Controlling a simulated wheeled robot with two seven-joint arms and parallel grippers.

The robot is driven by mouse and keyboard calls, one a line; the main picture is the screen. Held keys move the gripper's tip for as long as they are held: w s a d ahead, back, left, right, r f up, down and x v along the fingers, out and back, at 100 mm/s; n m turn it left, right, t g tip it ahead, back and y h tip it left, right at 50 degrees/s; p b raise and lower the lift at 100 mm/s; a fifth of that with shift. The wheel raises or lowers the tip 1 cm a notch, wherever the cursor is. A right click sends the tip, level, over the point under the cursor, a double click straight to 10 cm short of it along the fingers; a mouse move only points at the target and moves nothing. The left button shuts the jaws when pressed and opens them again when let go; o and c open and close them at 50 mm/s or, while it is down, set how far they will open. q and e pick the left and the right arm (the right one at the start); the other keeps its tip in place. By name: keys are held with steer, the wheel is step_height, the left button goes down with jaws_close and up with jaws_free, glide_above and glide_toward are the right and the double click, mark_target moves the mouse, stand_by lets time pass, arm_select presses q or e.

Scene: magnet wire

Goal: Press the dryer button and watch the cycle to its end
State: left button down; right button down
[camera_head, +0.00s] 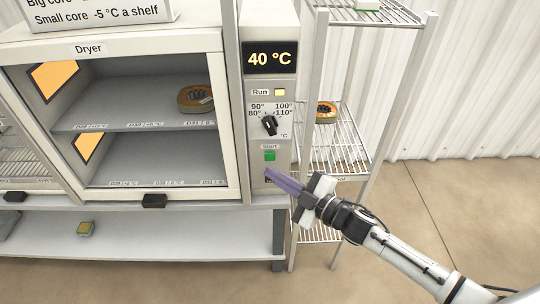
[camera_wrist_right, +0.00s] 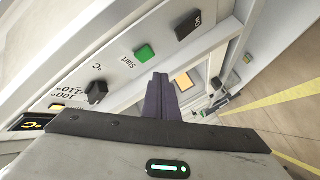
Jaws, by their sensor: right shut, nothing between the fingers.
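The dryer (camera_head: 232,110) stands at the left, with a control panel on its right side. The display (camera_head: 270,57) reads 40 °C, and the Run lamp (camera_head: 280,92) glows pale yellow. Below are the temperature knob (camera_head: 269,125) and the green Start button (camera_head: 270,156); the button also shows in the right wrist view (camera_wrist_right: 145,53). A wound core (camera_head: 195,98) sits at the right of the dryer's upper shelf. My right gripper (camera_head: 268,174) is shut and empty, its purple fingertips just below the Start button. Whether they touch the panel I cannot tell. My left gripper is out of view.
A dark button (camera_wrist_right: 188,26) sits beyond Start on the panel. A wire rack (camera_head: 335,160) right of the dryer holds another core (camera_head: 326,112). A small block (camera_head: 85,229) lies on the lower shelf (camera_head: 150,240). Floor at the right is clear.

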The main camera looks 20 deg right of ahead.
steer(key=s, duration=0.1)
steer(key=s+p, duration=0.1)
steer(key=s, duration=0.1)
steer(key=shift+a, duration=0.4)
steer(key=s+f+m+g+h, duration=0.3)
steer(key=s+f+m, duration=0.4)
steer(key=s, duration=0.5)
steer(key=s+f+m+g+h, duration=0.3)
steer(key=s+f+m, duration=0.3)
steer(key=s+f, duration=0.3)
steer(key=s, duration=0.3)
steer(key=shift+m, duration=0.4)
stand_by(4.5)
